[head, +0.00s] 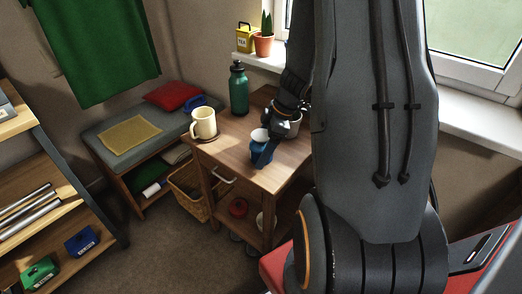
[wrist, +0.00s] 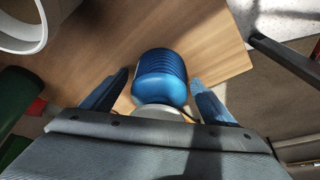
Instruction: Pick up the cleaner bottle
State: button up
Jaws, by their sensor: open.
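The cleaner bottle looks like a blue, ribbed bottle with a pale top (head: 260,135), standing on the small wooden table (head: 232,150). In the wrist view the blue bottle (wrist: 160,72) is in the middle, its rounded shoulder and pale top towards me. My gripper (wrist: 159,82) is open, with one blue finger on each side of the bottle. A gap shows on both sides, so neither finger visibly touches it. In the head view my arm and gripper partly cover the bottle. Its lower pale part is cut off by my gripper body in the wrist view.
A bench (head: 100,130) with a red cushion is at left. The windowsill behind holds a plant (head: 264,42) and yellow tin.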

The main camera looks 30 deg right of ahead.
jog(key=shift+r, duration=0.1)
jog(key=c, duration=1.4)
